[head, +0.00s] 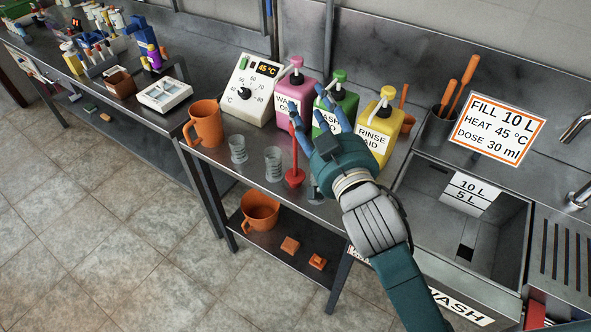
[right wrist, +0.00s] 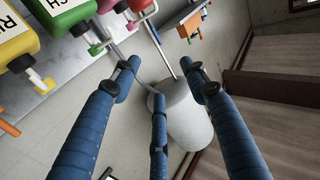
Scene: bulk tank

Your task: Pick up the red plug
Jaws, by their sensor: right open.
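The red plug (head: 294,177) stands upright on the metal counter, with a round base and a thin red handle rising from it. It is in front of the bottles, just right of a clear glass (head: 273,164). My right gripper (head: 316,112) is above the counter in the head view, its blue fingers spread in front of the green bottle. The fingers are open and empty in the right wrist view (right wrist: 158,78). One finger overlaps the top of the plug's handle in the head view; I cannot tell whether they touch. My left gripper is out of view.
Pink (head: 297,93), green (head: 341,98) and yellow (head: 377,127) pump bottles stand behind the plug. An orange jug (head: 206,124), another glass (head: 238,149) and a dial box (head: 248,88) are to the left. A sink (head: 419,186) is at the right.

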